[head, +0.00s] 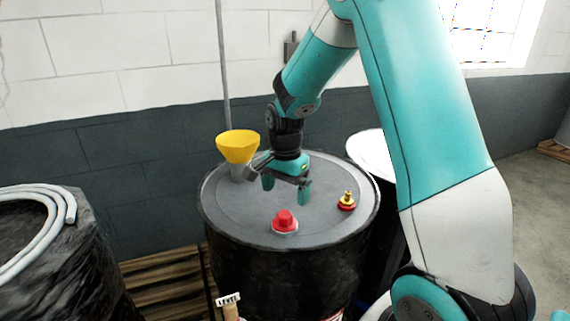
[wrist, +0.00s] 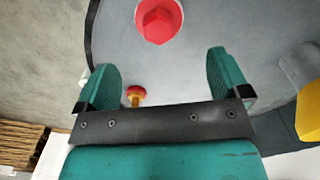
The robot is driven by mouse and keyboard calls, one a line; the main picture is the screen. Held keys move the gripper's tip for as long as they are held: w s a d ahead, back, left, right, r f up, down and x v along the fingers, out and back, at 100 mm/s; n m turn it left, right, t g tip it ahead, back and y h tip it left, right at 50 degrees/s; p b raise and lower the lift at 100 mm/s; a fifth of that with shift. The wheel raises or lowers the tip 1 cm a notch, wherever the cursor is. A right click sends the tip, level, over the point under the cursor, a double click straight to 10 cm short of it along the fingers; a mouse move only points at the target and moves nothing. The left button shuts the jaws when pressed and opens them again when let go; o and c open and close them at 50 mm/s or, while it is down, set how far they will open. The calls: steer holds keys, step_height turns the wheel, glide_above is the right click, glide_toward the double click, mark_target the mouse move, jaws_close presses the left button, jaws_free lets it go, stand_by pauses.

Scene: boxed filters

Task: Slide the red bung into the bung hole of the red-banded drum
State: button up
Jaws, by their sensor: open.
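The red bung (head: 285,219) has a hex-like head and stands upright on the near part of the black drum's grey lid (head: 240,210), with a pale ring at its base. I cannot tell whether it sits in a hole. The wrist view shows the bung (wrist: 158,20) beyond the fingertips, roughly between their lines. My gripper (head: 286,188) is open and empty above the lid, behind the bung and pointing down. Its two teal fingers also show in the wrist view (wrist: 164,64). No red band is clearly visible on the drum's dark side, and no open bung hole is clear.
A yellow funnel (head: 238,147) rises at the lid's back left. A hose-topped dark drum (head: 75,260) is at left, a white-topped drum (head: 368,150) behind right. A wooden pallet (head: 165,285) lies below.

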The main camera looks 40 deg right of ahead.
mark_target(285, 212)
step_height(285, 212, up, 9)
steer(key=b, duration=0.1)
steer(key=shift+r, duration=0.15)
stand_by(0.4)
